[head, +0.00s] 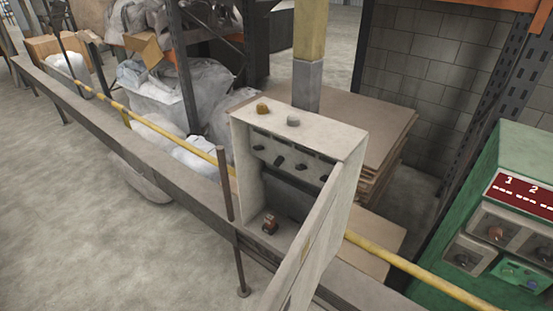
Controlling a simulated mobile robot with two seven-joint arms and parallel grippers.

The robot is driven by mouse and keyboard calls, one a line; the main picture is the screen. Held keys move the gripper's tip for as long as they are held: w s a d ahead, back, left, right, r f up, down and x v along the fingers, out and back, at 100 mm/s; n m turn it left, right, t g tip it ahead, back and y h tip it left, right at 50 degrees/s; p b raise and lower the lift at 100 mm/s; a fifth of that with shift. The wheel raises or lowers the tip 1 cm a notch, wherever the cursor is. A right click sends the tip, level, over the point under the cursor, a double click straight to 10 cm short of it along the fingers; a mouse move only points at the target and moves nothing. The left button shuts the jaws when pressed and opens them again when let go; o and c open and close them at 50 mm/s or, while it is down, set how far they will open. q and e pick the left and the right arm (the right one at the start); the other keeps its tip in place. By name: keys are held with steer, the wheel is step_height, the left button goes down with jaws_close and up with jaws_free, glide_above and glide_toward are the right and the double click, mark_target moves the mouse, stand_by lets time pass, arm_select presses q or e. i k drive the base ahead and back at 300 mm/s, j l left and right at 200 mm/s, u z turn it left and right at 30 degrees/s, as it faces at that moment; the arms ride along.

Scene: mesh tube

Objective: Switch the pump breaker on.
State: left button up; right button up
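A pale metal cabinet (352,150) stands in the middle of the head view, with its door (318,240) swung open toward me. A row of small dark switches (280,160) runs along the upper inside. A small orange-red switch or block (270,223) sits low inside. I cannot read any label, so I cannot tell which one is the pump breaker or how it is set. An amber knob (263,108) and a grey knob (293,120) are on the cabinet top. Neither of my grippers is in view.
A green panel (530,160) with a red display and several knobs stands at the right. A yellow rail (150,124) and a grey beam (110,137) cross in front of wrapped goods (150,90) on racking. Stacked boards (375,120) lie behind the cabinet. Floor (70,220) at left is clear.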

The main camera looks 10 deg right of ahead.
mark_target(280, 160)
steer(key=i+j+z, duration=0.3)
steer(key=i+j, duration=0.2)
steer(key=i+j+z, duration=0.15)
steer(key=j, duration=0.2)
steer(key=i+j+z, duration=0.1)
steer(key=i+j, duration=0.15)
steer(key=i+j+z, duration=0.15)
steer(key=j, duration=0.3)
steer(key=i+j+z, duration=0.3)
steer(key=j, duration=0.45)
steer(key=i+j+z, duration=0.15)
steer(key=j, duration=0.25)
steer(key=i, duration=0.05)
